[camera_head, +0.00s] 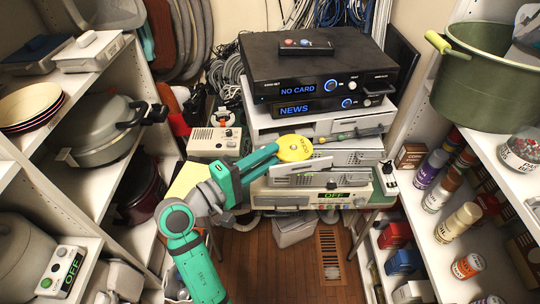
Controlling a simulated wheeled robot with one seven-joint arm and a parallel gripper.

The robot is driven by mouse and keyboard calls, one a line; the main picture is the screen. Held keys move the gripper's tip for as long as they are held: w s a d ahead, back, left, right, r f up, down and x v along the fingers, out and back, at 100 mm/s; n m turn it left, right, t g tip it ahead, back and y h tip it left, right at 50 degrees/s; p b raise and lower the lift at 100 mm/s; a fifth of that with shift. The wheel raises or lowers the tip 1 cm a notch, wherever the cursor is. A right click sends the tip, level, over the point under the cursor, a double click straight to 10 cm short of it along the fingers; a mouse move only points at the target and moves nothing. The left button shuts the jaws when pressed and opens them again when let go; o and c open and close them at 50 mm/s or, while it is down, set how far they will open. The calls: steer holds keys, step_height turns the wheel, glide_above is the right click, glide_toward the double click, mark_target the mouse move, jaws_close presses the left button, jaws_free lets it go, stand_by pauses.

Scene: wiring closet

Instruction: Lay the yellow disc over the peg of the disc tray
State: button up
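The yellow disc (296,150) is in front of the stack of devices, right at the tips of my gripper (277,152). My gripper comes in from the lower left with its green fingers closed together at the disc's left edge, and it appears to hold the disc. A flat pale panel that looks like the disc tray (302,167) juts out from the stack just below and in front of the disc. I cannot see the peg. Whether the disc touches the tray cannot be told from this view.
Black boxes reading NO CARD (297,90) and NEWS (294,109) top the stack, with a remote (306,45) on them. A beige unit reading OFF (331,194) is below. Shelves with pots (108,128) and jars (459,222) flank both sides. Wooden floor (270,265) is open in front.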

steer(key=shift+v, duration=1.95)
steer(key=v, duration=1.1)
steer(key=w+d+f+n+t+y, duration=0.2)
steer(key=f+y, duration=0.1)
steer(key=f, duration=0.4)
steer(key=w+d+f+n+t+y, duration=0.1)
steer(key=d+f+n+y, duration=0.15)
steer(key=f, duration=0.45)
steer(key=s+d+f+y, duration=0.2)
steer(key=s+f+y, duration=0.4)
steer(key=f, duration=0.6)
steer(key=s+d+f+m+y, duration=0.2)
steer(key=s+f+m+y, duration=0.15)
steer(key=s, duration=0.75)
steer(key=s+d+r+m, duration=0.1)
steer(key=s+r+m, duration=0.2)
steer(key=s, duration=0.3)
steer(key=s+d+r+m+h, duration=0.1)
steer(key=s+d+r+m, duration=0.1)
steer(key=s+m, duration=0.4)
steer(key=shift+d+r+t, duration=0.15)
steer(key=shift+r+t, duration=0.25)
steer(key=shift+r, duration=0.45)
